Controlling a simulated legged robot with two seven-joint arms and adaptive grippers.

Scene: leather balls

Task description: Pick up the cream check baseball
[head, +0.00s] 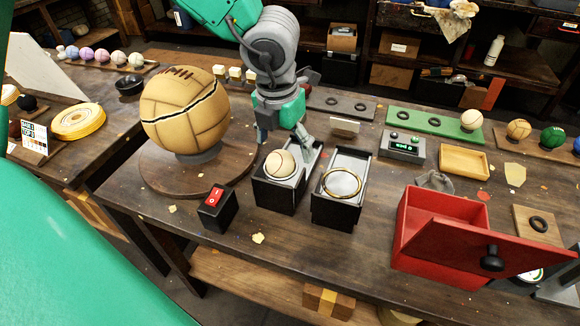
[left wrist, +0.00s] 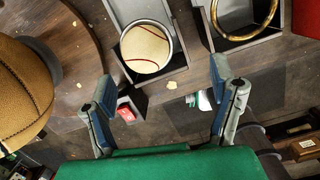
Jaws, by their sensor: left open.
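A cream baseball (head: 279,164) with a red seam sits in a ring in the black open-topped box (head: 277,197) at the middle of the bench. In the left wrist view the cream baseball (left wrist: 146,48) is near the top, beyond the fingertips. I cannot make out a check pattern on it. My left gripper (head: 285,140) is open, just behind and above the ball, with its fingers pointing down. In the left wrist view the left gripper (left wrist: 164,82) has its fingers wide apart with nothing between them. Another cream ball (head: 471,120) rests on a green board. My right gripper is not in view.
A large brown leather ball (head: 185,112) stands on a round wooden base left of the gripper. A second box with a brass ring (head: 342,183) is just right. A red switch box (head: 217,208) and an open red drawer box (head: 441,212) are nearer the front.

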